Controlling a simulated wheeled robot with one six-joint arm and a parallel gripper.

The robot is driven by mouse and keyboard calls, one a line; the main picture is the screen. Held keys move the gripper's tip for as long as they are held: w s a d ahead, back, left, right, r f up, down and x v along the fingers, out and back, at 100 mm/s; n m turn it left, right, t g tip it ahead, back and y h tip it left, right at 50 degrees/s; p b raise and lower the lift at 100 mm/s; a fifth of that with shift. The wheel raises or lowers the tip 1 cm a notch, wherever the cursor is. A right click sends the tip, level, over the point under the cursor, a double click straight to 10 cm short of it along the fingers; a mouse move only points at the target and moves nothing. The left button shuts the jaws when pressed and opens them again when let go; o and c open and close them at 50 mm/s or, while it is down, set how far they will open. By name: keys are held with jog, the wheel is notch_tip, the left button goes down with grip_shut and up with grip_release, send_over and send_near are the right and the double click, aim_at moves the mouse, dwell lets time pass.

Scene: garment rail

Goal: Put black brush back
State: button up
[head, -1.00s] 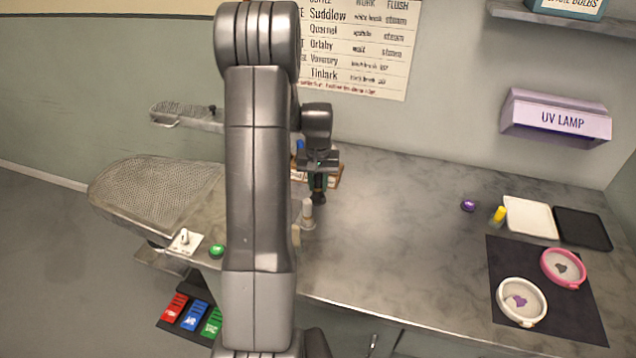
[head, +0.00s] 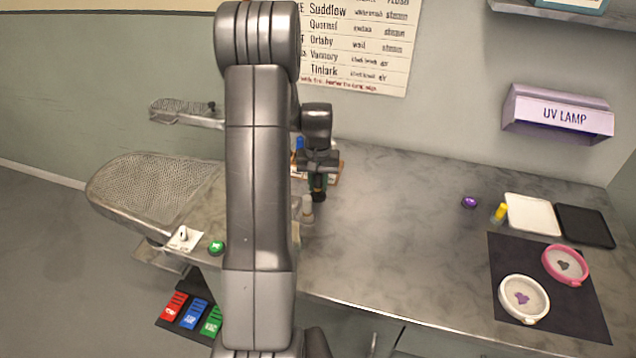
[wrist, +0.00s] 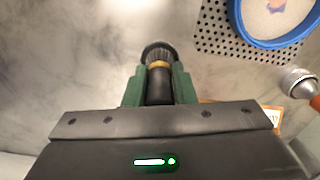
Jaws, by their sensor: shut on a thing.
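My gripper (head: 318,181) points down over the worktop, just right of my arm in the head view. It is shut on the black brush (wrist: 158,78), which has dark bristles and a yellow band and sticks out between the green fingers in the wrist view. In the head view the brush shows only as a small dark shape below the fingers. A wooden holder (head: 334,172) stands behind the gripper, partly hidden by it; a corner of it shows at the right in the wrist view.
A pale bottle (head: 307,208) stands close in front of the gripper. A blue-rimmed ring (wrist: 272,42) lies on a perforated plate (wrist: 208,30). The ironing board (head: 150,185) is left. A dark mat (head: 560,318) with two round frames lies right. The worktop's middle is clear.

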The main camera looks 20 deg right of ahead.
jog(key=o, duration=1)
jog(key=shift+o, duration=0.6)
jog(key=shift+o, duration=1.2)
jog(key=shift+r, duration=0.15)
jog(key=shift+r+p, duration=2.35)
jog(key=shift+r, duration=1.3)
